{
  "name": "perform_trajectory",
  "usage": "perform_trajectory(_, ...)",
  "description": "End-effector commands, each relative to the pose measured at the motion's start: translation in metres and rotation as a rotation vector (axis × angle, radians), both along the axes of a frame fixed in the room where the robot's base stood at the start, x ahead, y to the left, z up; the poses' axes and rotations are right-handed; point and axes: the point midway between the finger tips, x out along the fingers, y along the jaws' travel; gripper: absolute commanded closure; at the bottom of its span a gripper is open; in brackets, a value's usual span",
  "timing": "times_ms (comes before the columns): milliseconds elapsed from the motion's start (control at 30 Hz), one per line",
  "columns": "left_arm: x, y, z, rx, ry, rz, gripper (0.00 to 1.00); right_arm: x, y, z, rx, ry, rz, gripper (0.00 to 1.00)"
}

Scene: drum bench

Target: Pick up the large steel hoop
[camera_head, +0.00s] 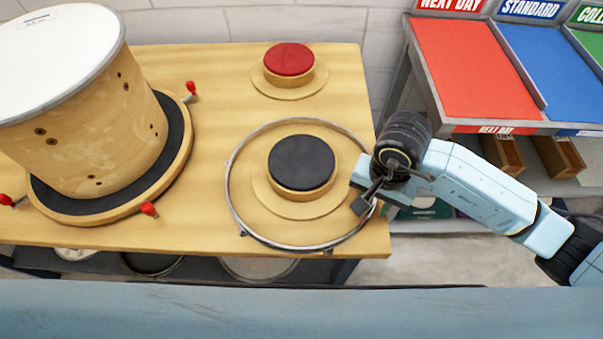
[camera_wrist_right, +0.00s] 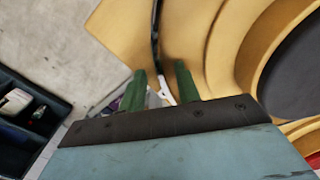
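The large steel hoop (camera_head: 232,202) lies on the wooden bench around a round wooden base with a black pad (camera_head: 301,162). My right gripper (camera_head: 368,198) is at the hoop's right side, over the bench's right edge. In the right wrist view its two green fingers (camera_wrist_right: 160,72) are apart, and the thin dark rim of the hoop (camera_wrist_right: 156,25) runs down toward the gap between them. I cannot tell whether either finger touches the rim. My left gripper is not in view.
A drum shell with a white head (camera_head: 60,60) stands on a round dark mat with red-knobbed clamps at the left. A red-topped button (camera_head: 289,60) is at the bench's back. A sorting rack with red (camera_head: 470,75) and blue chutes stands at the right.

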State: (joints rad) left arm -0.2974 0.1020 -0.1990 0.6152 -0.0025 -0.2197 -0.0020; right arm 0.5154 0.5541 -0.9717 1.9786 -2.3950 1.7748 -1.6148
Motion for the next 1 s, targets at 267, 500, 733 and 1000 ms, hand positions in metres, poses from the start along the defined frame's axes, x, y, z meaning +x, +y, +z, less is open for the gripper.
perform_trajectory(267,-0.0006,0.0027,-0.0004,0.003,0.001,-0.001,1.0,0.0002,0.0002,-0.0039,0.001,-0.002,0.0,0.67)
perform_trajectory(500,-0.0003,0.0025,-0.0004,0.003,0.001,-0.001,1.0,0.0002,0.0001,-0.0038,0.0,-0.001,0.0,0.97)
perform_trajectory(733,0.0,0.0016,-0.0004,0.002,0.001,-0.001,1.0,0.0002,0.0,-0.0037,0.0,-0.001,0.0,1.0)
perform_trajectory(1000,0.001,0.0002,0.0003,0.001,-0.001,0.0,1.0,0.0012,0.0004,0.0007,0.003,-0.005,0.0,1.0)
